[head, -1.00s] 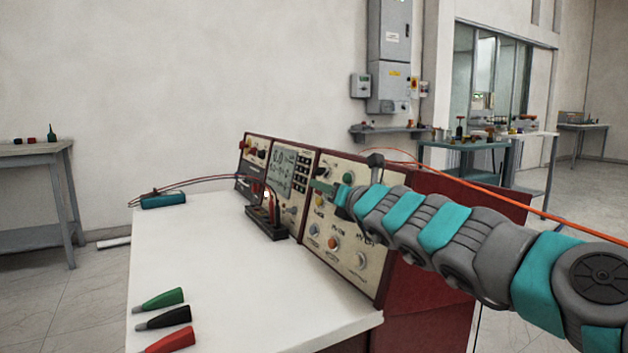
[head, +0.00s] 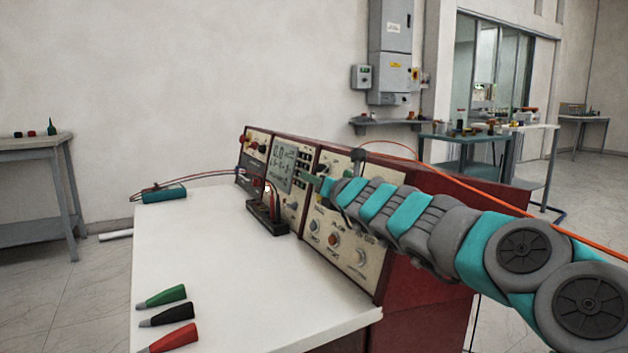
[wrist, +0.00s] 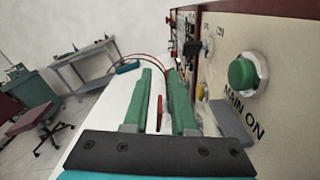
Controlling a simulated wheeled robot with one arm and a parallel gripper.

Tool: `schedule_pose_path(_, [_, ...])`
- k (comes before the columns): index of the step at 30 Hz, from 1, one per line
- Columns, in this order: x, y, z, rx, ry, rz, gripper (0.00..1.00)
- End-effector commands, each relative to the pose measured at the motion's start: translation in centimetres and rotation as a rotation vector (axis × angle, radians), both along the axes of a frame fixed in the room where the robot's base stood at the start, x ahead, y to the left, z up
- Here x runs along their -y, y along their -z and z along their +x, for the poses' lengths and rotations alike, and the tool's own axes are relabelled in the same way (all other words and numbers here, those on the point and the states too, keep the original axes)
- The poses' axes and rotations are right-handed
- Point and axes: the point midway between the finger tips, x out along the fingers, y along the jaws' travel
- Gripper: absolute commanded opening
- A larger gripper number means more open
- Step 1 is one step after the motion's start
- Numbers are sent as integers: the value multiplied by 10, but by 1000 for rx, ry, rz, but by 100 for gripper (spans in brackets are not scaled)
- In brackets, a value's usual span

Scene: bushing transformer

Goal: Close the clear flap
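My gripper (head: 327,185) is at the front of the test console in the head view, mostly hidden behind my own wrist. In the wrist view its two green fingers (wrist: 161,75) are apart with a gap between them, and they hold nothing that I can make out. A pale translucent piece (wrist: 212,116) beside the right finger, below the yellow button (wrist: 200,91), may be the clear flap. Its edges are unclear, and I cannot tell its angle or whether the finger touches it. I cannot make out the flap in the head view.
The console (head: 342,240) has a sloped panel with knobs and a display (head: 281,166). A green MAIN ON button (wrist: 243,73) is close to the right finger. A black holder (head: 267,222) stands before the panel. Green, black and red clips (head: 167,315) lie on the white tabletop (head: 215,260).

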Motion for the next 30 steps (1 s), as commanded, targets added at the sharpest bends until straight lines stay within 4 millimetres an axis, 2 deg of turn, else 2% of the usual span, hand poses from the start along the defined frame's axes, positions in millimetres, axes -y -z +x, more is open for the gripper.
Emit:
schedule_pose_path(1, [0, 0, 0, 0, 0, 0, 18])
schedule_pose_path(6, [0, 0, 0, 0, 0, 0, 0])
schedule_pose_path(30, [0, 0, 0, 0, 1, 0, 0])
